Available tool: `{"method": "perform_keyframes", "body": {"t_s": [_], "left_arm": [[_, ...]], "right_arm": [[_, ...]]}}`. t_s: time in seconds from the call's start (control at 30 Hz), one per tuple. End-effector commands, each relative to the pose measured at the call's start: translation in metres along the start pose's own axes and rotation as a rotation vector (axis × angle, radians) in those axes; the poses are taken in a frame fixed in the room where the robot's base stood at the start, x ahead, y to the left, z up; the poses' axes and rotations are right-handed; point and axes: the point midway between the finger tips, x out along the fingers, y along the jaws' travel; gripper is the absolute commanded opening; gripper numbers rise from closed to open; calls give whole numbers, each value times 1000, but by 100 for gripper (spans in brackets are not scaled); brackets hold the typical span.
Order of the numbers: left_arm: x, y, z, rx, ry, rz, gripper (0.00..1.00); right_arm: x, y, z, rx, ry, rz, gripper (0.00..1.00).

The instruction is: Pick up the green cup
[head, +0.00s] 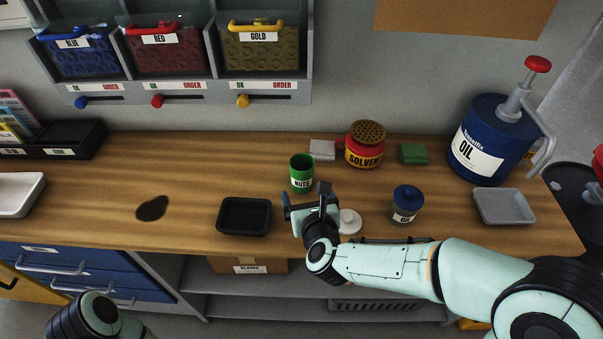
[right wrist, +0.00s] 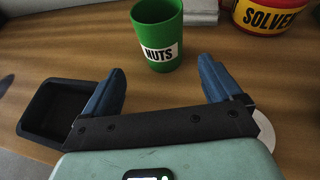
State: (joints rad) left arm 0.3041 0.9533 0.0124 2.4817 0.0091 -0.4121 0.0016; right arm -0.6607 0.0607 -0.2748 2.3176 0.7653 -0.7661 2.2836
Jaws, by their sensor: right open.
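The green cup (head: 302,176) with a white NUTS label stands upright on the wooden workbench (head: 178,170), right of the black tray. My right gripper (head: 305,192) is just in front of the cup in the head view, open and empty. In the right wrist view the green cup (right wrist: 158,42) stands beyond the open blue fingers of my right gripper (right wrist: 162,75), roughly centred between them and apart from them. Part of my left arm (head: 100,315) shows at the bottom left, but its gripper is not visible.
A black tray (head: 244,217) lies left of my right gripper. A white lid (head: 349,222) lies close on its right. A solvent can (head: 366,146), grey block (head: 322,150), green block (head: 413,153) and small blue-lidded oil jar (head: 405,205) stand right. A dark spill (head: 152,208) lies left.

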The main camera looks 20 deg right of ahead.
Motion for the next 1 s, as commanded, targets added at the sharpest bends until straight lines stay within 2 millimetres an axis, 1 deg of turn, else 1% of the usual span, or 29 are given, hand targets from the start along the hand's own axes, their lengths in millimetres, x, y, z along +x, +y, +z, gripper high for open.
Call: {"method": "perform_keyframes", "body": {"t_s": [0.03, 0.1, 0.2, 0.37, 0.63, 0.77, 0.97, 1.0], "left_arm": [[1, 0, -1, 0, 2, 1, 0], [2, 0, -1, 0, 3, 1, 0], [2, 0, -2, 1, 4, 1, 0], [2, 0, -2, 1, 5, 1, 0], [1, 0, -1, 1, 4, 1, 0], [2, 0, -2, 1, 4, 1, 0], [2, 0, -2, 1, 4, 1, 0], [2, 0, -2, 1, 4, 1, 0]], "right_arm": [[11, -1, -2, -3, 1, -3, 92], [22, -1, -1, -3, 1, -3, 92], [32, 0, 0, -1, 0, -2, 92], [42, -1, 0, -2, 1, -2, 92], [80, -5, 0, -3, 1, -2, 92], [88, -5, 0, -2, 1, -1, 92], [88, -5, 0, -2, 0, 0, 92], [88, -5, 0, -2, 0, 0, 82]]}}
